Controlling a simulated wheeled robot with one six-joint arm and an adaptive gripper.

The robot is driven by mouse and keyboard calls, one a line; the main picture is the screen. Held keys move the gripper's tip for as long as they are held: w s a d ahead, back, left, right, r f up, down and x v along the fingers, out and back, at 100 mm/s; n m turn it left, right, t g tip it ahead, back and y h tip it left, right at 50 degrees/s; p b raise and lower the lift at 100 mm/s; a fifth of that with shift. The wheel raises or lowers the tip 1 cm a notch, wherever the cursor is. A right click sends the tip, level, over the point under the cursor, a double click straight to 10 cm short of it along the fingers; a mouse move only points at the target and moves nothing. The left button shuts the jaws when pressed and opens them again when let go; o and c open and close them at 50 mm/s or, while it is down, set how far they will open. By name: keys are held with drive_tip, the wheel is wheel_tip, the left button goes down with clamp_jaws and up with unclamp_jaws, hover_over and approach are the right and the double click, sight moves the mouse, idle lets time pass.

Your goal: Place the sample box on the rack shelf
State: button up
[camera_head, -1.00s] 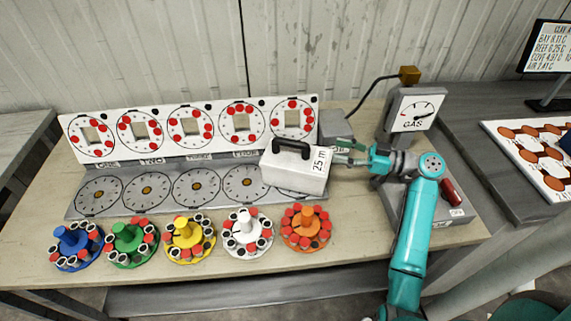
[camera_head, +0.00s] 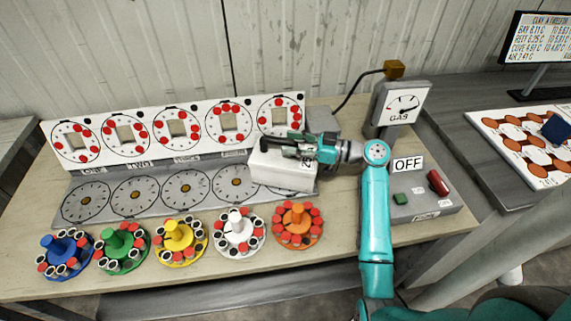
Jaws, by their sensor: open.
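The sample box (camera_head: 280,172) is a white box with a black handle on top and a partly covered label on its right end. It sits upright at the right end of the grey dial board on the table. My gripper (camera_head: 279,143) is just above the box top, reaching in from the right, with its fingers at the black handle and pointing left. It is open. The fingers hide much of the handle, and I cannot tell whether they touch it. No rack shelf can be made out in this view.
Several coloured carousels with red and white vials, such as the orange one (camera_head: 297,226), line the table's front. A white panel (camera_head: 81,154) with ringed windows stands behind. The GAS gauge (camera_head: 401,105) and an OFF control box (camera_head: 420,195) are at right.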

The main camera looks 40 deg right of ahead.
clamp_jaws()
drive_tip(key=shift+r, duration=0.15)
